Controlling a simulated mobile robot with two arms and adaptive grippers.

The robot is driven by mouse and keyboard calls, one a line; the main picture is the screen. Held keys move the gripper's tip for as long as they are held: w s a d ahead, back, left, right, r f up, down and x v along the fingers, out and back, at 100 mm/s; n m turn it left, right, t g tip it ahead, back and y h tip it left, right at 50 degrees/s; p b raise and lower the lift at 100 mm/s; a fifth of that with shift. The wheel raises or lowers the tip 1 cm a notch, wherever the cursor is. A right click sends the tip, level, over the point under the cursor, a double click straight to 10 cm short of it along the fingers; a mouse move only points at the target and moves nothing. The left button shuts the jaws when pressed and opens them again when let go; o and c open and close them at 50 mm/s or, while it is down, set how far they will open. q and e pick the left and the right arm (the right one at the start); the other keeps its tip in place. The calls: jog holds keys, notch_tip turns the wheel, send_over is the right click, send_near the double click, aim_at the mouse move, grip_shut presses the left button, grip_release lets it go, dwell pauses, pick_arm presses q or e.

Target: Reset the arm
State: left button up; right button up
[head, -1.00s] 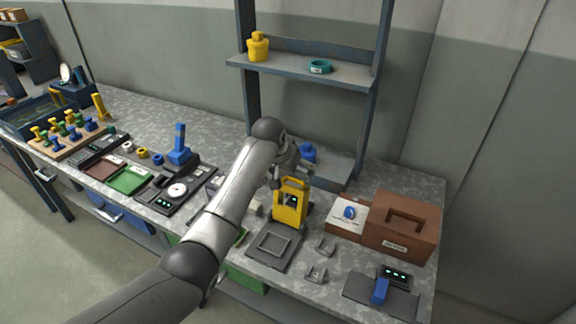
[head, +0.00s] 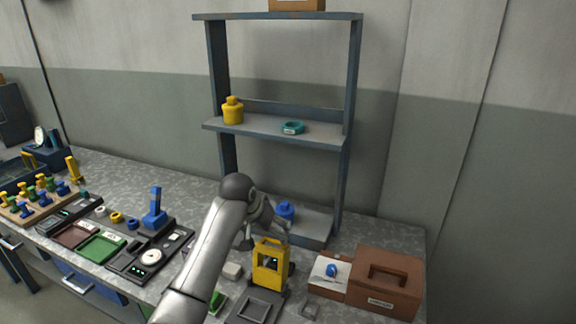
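My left arm reaches in from the bottom of the head view, over the workbench (head: 190,192). Its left gripper (head: 268,228) hangs just past the bend of the arm, above and behind the yellow device (head: 269,266) with a dark screen. The gripper is small and partly hidden by the arm, so its fingers cannot be made out. A blue bottle-like object (head: 286,210) stands just right of the gripper; I cannot tell whether they touch. My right gripper is not in view.
A shelf rack (head: 214,105) rises behind, holding a yellow bottle (head: 233,112) and a teal ring (head: 292,127). A brown case (head: 388,284) stands at the right. A scale (head: 151,257), green tray (head: 101,247) and peg board (head: 22,213) with several pegs lie left.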

pick_arm(q)
jog(key=s+a+f+g, duration=0.1)
jog(key=s+a+f, duration=0.1)
jog(key=s+f, duration=0.65)
jog(key=s+a+f, duration=0.3)
jog(key=s+f, duration=0.4)
jog(key=s, duration=0.3)
jog(key=s+a+n+g+y, duration=0.1)
jog(key=s+a, duration=0.2)
jog(key=s, duration=1)
jog(key=s+a+n+y, duration=0.1)
jog(key=s+a, duration=0.1)
jog(key=s, duration=1)
notch_tip(320, 180, down, 28)
jog(key=s+g+b, duration=0.1)
jog(key=s+g, duration=0.1)
jog(key=s+a+f+b, duration=0.1)
jog(key=s+a+f, duration=0.2)
jog(key=s+f, duration=1.3)
jog(key=shift+s+a+m+g, duration=0.15)
jog(key=shift+s+m+g, duration=0.25)
